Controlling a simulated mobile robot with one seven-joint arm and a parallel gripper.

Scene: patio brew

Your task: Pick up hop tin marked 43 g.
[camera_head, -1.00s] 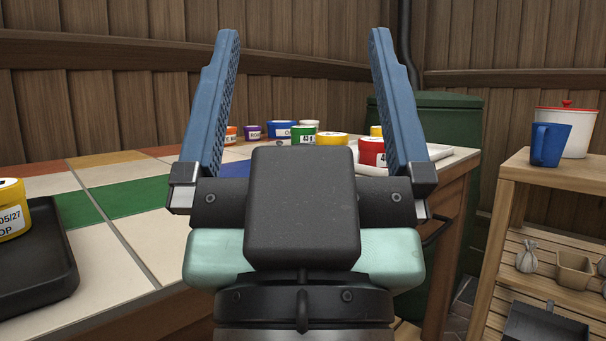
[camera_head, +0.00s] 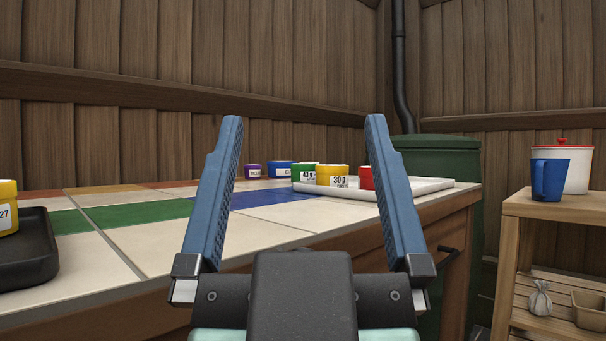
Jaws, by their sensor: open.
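A green tin (camera_head: 304,174) with a white label that seems to read "43 g" stands at the left end of a white tray (camera_head: 428,187) on the tiled counter. A yellow tin (camera_head: 333,176) marked "30 g" stands beside it to the right. A red tin (camera_head: 366,178) is partly hidden behind my right finger, its label out of sight. My gripper (camera_head: 304,119) is open and empty, with its fingers spread. The green and yellow tins show between the fingers, farther off on the counter.
A purple tin (camera_head: 253,171) and a blue tin (camera_head: 281,169) stand left of the tray. A black tray (camera_head: 28,262) with a yellow tin (camera_head: 6,208) is at the near left. A shelf (camera_head: 552,208) with a blue mug (camera_head: 549,180) and white pot (camera_head: 578,168) stands right. The counter's middle is clear.

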